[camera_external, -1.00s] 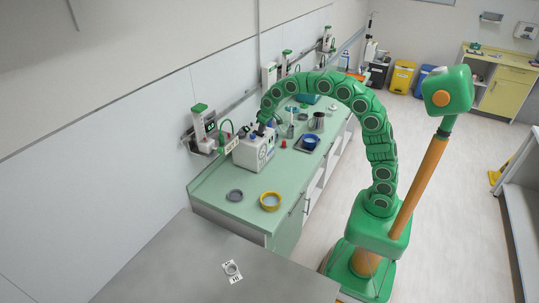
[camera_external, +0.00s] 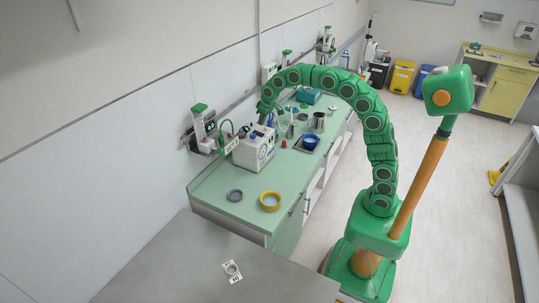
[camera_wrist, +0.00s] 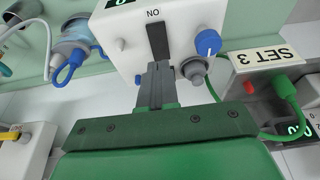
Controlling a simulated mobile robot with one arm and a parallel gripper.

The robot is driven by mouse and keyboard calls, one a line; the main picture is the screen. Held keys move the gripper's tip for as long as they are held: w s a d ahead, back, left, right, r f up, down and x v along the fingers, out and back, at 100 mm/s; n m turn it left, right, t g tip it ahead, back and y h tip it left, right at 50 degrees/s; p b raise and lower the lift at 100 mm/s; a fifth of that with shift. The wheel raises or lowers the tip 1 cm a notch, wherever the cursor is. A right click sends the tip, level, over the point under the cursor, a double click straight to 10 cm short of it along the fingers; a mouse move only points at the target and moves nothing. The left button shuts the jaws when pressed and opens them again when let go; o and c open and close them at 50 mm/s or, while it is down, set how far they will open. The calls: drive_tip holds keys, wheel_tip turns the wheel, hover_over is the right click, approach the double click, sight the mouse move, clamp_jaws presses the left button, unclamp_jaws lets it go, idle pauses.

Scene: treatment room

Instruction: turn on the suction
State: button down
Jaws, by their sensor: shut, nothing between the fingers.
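The suction unit is likely the white box (camera_external: 253,151) on the green counter. In the wrist view its white panel (camera_wrist: 135,38) shows a dark upright switch or slot (camera_wrist: 158,42) beside an upside-down "ON" mark, and a blue knob (camera_wrist: 207,42) to the right. My gripper (camera_wrist: 155,70) is shut and empty, its fingertips just below the dark switch in the picture; I cannot tell whether they touch it. In the external view my gripper (camera_external: 264,112) is just behind and above the box. The switch is not visible there.
A wall unit (camera_external: 203,130) with a green hose and a "SET 3" label (camera_wrist: 265,57) stands close to the box. Cups and a blue bowl (camera_external: 310,142) stand to the right.

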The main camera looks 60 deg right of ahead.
drive_tip(key=s+v, duration=0.1)
drive_tip(key=v, duration=0.7)
drive_tip(key=shift+s, duration=0.4)
